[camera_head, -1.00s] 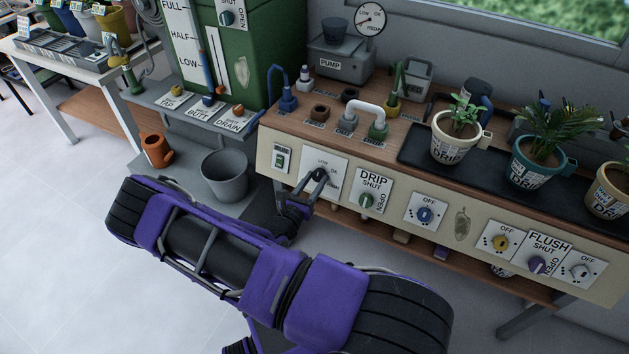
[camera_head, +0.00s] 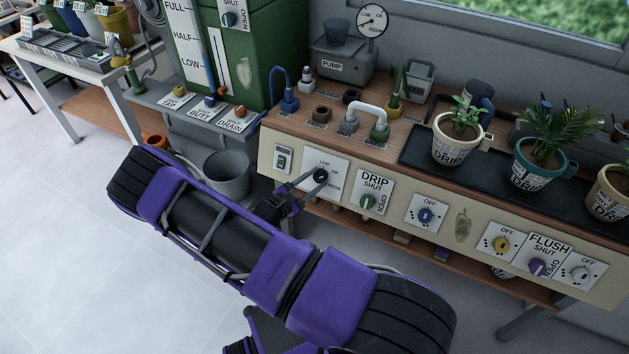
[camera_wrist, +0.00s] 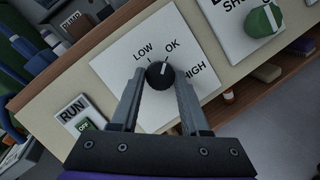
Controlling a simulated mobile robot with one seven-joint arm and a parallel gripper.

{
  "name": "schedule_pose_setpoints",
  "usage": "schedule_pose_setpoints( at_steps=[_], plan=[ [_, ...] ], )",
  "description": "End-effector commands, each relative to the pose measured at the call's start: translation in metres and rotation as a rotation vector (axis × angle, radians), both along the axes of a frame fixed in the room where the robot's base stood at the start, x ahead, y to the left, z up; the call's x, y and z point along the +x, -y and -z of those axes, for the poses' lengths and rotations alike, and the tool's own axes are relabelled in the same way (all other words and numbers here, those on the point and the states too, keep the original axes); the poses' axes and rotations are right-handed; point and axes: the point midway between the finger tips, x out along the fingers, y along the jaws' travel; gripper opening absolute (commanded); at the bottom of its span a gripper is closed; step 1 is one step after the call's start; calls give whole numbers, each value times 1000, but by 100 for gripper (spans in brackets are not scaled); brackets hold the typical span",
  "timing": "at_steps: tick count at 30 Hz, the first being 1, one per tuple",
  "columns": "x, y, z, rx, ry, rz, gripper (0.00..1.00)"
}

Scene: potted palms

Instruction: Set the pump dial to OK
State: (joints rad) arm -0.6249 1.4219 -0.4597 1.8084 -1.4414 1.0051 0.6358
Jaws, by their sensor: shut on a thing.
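The pump dial is a black round knob (camera_wrist: 160,75) with a white mark, on a white plate (camera_wrist: 125,68) lettered LOW, OK and HIGH. In the wrist view the mark points up and right, roughly toward OK and perhaps slightly to its HIGH side. My gripper (camera_wrist: 160,82) has one finger on each side of the knob and is shut on it. In the head view my gripper (camera_head: 308,182) reaches the dial (camera_head: 321,175) from the lower left. The pump (camera_head: 340,66) has a round gauge (camera_head: 371,20) above it; its needle is too small to read surely.
A RUN switch (camera_head: 283,160) is left of the dial plate, and the DRIP valve (camera_head: 367,201) is close on its right. More knobs line the bench front. A grey bucket (camera_head: 227,177) stands behind my arm. Potted plants (camera_head: 457,138) stand on the bench.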

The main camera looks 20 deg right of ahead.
Motion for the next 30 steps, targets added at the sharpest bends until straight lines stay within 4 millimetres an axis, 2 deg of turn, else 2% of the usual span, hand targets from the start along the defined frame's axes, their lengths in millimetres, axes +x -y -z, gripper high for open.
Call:
schedule_pose_setpoints(
  at_steps=[9,26,27,30],
  plan=[
    [0,0,-1,74,94,44,0],
    [0,0,-1,90,114,53,0],
    [0,0,-1,90,113,53,51],
    [0,0,-1,90,113,53,69]
  ],
)
